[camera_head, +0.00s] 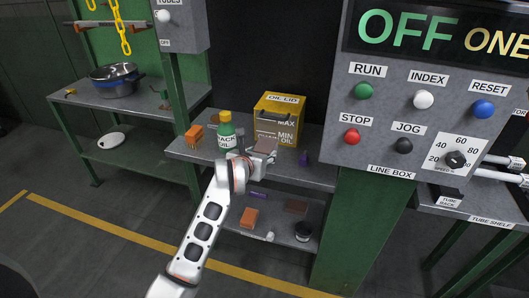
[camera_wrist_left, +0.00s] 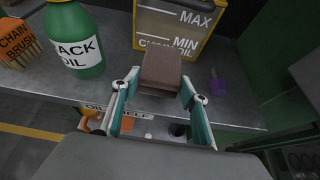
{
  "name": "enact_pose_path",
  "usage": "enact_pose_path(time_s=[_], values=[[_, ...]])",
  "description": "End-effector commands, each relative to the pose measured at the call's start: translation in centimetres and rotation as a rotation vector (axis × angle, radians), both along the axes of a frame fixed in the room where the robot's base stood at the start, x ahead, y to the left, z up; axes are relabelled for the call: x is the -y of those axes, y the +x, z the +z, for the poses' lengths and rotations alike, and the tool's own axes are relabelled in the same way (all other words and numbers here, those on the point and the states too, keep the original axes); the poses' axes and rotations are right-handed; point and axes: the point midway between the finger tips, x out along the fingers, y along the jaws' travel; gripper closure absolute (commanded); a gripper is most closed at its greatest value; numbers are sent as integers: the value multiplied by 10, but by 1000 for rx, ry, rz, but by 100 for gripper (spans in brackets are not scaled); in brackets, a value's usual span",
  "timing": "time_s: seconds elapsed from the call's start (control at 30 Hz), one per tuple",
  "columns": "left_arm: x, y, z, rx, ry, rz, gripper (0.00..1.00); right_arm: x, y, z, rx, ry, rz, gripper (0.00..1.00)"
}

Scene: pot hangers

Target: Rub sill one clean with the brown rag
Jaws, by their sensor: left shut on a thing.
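A brown, folded-looking block, which looks like the brown rag (camera_wrist_left: 161,68), is between the fingers of my left gripper (camera_wrist_left: 160,94). It also shows in the head view (camera_head: 265,145). My left gripper (camera_head: 266,156) is shut on it, above the front of the grey bench (camera_head: 318,176), before the yellow oil box (camera_head: 280,110). I cannot tell whether the rag touches the bench or box. No label for sill one is readable, so I cannot tell which surface it is. My right gripper is not in view.
A green oil bottle (camera_head: 226,132) and an orange chain brush (camera_head: 194,135) stand left of my gripper. A purple object (camera_head: 304,158) is at the right. The control box (camera_head: 400,110) overhangs at right.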

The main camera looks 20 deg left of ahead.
Motion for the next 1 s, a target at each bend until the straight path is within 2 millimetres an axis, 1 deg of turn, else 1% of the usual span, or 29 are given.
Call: enact_pose_path(time_s=[0.03, 0.4, 0.77, 0.87, 1.0], values=[[0, 0, 5, 2, 1, 0, 73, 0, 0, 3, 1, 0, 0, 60], [0, 0, 21, 2, 1, 0, 73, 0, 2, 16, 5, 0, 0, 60], [0, 0, 34, 1, 0, 0, 73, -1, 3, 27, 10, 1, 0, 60], [0, -3, 35, 1, 0, 0, 73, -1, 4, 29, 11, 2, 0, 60], [-1, -15, 38, 1, 1, 0, 73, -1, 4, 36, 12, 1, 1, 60]])
